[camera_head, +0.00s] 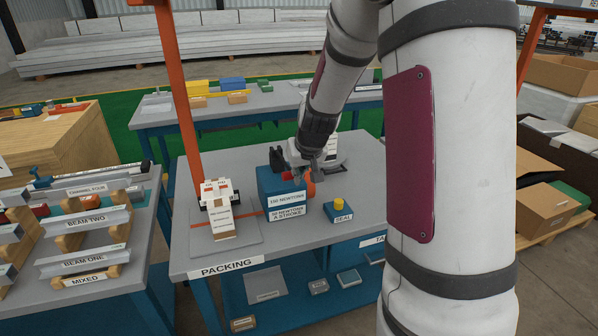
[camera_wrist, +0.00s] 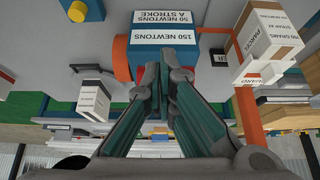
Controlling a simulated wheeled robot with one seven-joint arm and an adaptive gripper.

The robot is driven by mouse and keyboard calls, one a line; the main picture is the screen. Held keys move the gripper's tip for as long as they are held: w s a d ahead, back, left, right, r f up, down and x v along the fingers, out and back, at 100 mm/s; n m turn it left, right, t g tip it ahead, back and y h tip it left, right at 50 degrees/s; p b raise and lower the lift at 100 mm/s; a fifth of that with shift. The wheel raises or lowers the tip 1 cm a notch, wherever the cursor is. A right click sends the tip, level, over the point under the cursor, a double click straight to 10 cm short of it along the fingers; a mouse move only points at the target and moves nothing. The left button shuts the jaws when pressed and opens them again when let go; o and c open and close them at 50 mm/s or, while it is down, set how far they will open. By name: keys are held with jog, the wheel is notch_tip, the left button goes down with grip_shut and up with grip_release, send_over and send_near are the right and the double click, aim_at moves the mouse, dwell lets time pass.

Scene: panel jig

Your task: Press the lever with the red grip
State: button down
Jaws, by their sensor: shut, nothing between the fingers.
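A blue block (camera_head: 283,193) labelled "150 newtons" and "50 newtons a stroke" stands on the packing table. The lever's arm is mostly hidden by my gripper.
A blue box with a yellow button (camera_head: 339,200), labelled "seal", is right of the block. A white labelled parcel stack (camera_head: 220,210) stands at the left on the packing table (camera_head: 203,262). An orange post (camera_head: 177,95) rises by the table's left side. Beam racks stand further left.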

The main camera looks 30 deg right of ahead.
jog(key=s+a+r, duration=0.2)
jog(key=s+r, duration=0.3)
jog(key=s, duration=0.3)
jog(key=shift+s+a+r+b, duration=0.15)
jog(key=shift+s+b, duration=0.05)
jog(key=shift+b, duration=0.1)
dwell(1.8)
jog(key=s+a+r+n+y, duration=0.1)
jog(key=s+a+r, duration=0.25)
jog(key=a, duration=0.25)
jog(key=s+a+r+n, duration=0.1)
jog(key=s+a+r, duration=0.2)
jog(key=s+a, duration=0.15)
jog(key=s+a+r+n+g, duration=0.1)
jog(key=s+a, duration=0.5)
jog(key=s, duration=0.6)
jog(key=shift+s+a+r+y, duration=0.2)
jog(key=shift+s+r+y, duration=0.1)
jog(key=shift+r, duration=0.3)
jog(key=shift+w, duration=0.1)
